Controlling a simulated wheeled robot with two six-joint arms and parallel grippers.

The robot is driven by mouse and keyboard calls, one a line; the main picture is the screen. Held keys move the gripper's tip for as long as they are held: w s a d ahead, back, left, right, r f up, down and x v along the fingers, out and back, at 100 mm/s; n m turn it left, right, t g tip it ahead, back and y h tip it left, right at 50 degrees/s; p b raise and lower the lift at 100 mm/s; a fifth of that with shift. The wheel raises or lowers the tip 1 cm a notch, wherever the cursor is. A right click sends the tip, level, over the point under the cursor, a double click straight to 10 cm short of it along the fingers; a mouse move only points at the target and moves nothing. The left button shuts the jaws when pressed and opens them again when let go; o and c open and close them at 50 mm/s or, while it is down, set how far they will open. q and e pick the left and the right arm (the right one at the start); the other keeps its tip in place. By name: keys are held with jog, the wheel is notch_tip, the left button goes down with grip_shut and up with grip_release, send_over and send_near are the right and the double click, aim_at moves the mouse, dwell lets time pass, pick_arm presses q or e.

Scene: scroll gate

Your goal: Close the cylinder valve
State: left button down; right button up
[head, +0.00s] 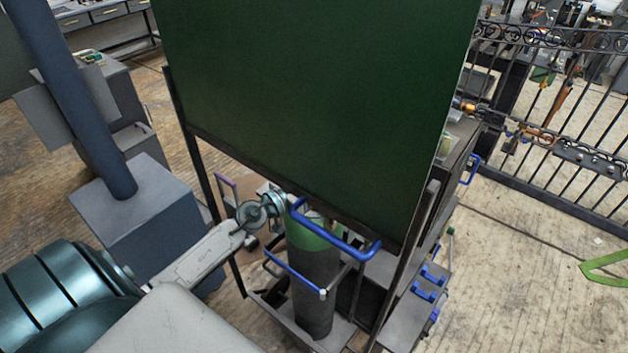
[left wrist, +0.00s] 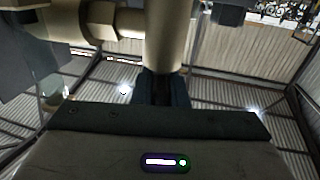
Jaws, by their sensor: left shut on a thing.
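A gas cylinder (head: 316,285) with a dark body and green shoulder stands upright on a cart below a large dark green panel. My left arm reaches in from the left in the head view, and its gripper (head: 284,200) is at the cylinder's top, beside the blue handle. The valve top is hidden there by the panel and gripper. In the left wrist view, the beige, brass-like valve (left wrist: 168,40) has a side fitting at upper left. The dark fingers of my left gripper (left wrist: 165,88) are shut at the valve's end; the exact contact is hard to see. My right gripper is not in view.
The green panel (head: 320,100) overhangs the cylinder closely. The cart's blue handle (head: 335,235) crosses in front of it. A grey block with a post (head: 140,205) stands left. A black iron gate (head: 560,150) is at right, with open floor before it.

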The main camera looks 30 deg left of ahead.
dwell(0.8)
pick_arm(q)
jog(key=shift+c, duration=2.2)
grip_release()
jog(key=b+v, duration=0.9)
jog(key=v, duration=0.1)
jog(key=shift+s, duration=0.3)
jog(key=shift+s+a, duration=0.1)
